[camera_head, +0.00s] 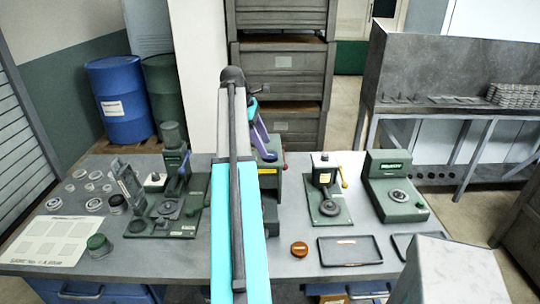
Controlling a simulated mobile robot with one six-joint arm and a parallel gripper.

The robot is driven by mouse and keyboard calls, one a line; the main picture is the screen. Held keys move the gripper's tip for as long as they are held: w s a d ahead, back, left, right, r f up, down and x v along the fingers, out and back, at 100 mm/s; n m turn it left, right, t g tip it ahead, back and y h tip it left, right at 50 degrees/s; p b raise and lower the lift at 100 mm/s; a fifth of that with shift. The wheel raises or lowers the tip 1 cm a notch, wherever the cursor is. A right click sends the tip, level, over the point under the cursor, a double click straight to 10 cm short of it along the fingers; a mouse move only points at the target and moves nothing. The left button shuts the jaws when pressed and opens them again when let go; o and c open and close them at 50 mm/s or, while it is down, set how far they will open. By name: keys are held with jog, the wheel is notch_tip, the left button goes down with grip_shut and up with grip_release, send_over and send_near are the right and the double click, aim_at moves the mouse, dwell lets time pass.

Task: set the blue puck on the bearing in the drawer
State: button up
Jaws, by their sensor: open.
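I cannot make out a blue puck anywhere in view. A blue drawer front (80,292) with a handle shows under the table's left front edge. Another blue drawer (370,290) shows at the bottom right of centre, cut off by the frame; I cannot tell how far it is open or see a bearing in it. Several metal rings that look like bearings lie on the left of the table, one of them a ring (94,204). My teal and white arm rises through the middle of the picture.
The grey table (170,258) carries several green machines, one a press (325,190). A green-topped round part (98,244), an orange-brown puck (299,249) and a dark tray (349,251) sit near the front. A grey block covers the lower right corner.

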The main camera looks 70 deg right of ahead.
jog(key=shift+p+x, duration=0.5)
jog(key=shift+x, duration=1.2)
jog(key=shift+r, duration=0.1)
jog(key=shift+d, duration=0.1)
jog(key=c, duration=1.3)
jog(key=shift+r, duration=0.15)
jog(key=shift+r+b, duration=0.9)
jog(key=shift+r, duration=0.7)
jog(key=shift+w+a+r+p, duration=0.25)
jog(key=shift+w+a+p, duration=0.5)
jog(key=shift+a, duration=1.85)
jog(key=shift+w+a+r+p, duration=0.25)
jog(key=shift+w+a+p, duration=0.5)
jog(key=shift+a, duration=1.85)
jog(key=shift+w+a+r+p, duration=0.3)
jog(key=shift+a+p, duration=0.75)
jog(key=shift+a, duration=1.55)
jog(key=shift+f, duration=0.1)
